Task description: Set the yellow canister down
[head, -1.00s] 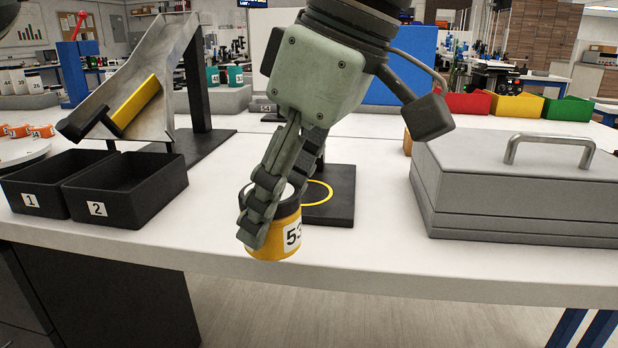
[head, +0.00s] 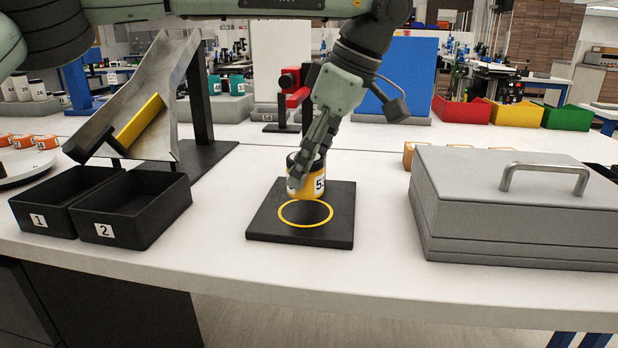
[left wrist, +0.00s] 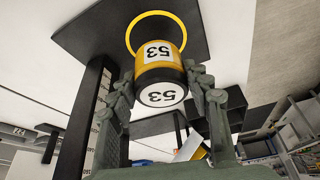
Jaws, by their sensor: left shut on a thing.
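The yellow canister (head: 312,189) has a dark upper band and a white label with 53, partly covered by a finger. My left gripper (head: 306,176) is shut on it, and it looks upright. It hangs over the black square pad (head: 262,228), toward the back of the yellow ring (head: 305,226) marked there. In the left wrist view the canister (left wrist: 158,58) sits between both fingers, its white lid also reading 53, with the ring (left wrist: 154,13) beyond it. A gap below the canister seems present, but its height is hard to tell. My right gripper is not in view.
Black bins 1 (head: 40,222) and 2 (head: 105,231) and a metal chute (head: 160,75) stand left of the pad. A grey handled case (head: 515,215) stands right. A red device (head: 297,90) stands behind. White table is clear around the pad.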

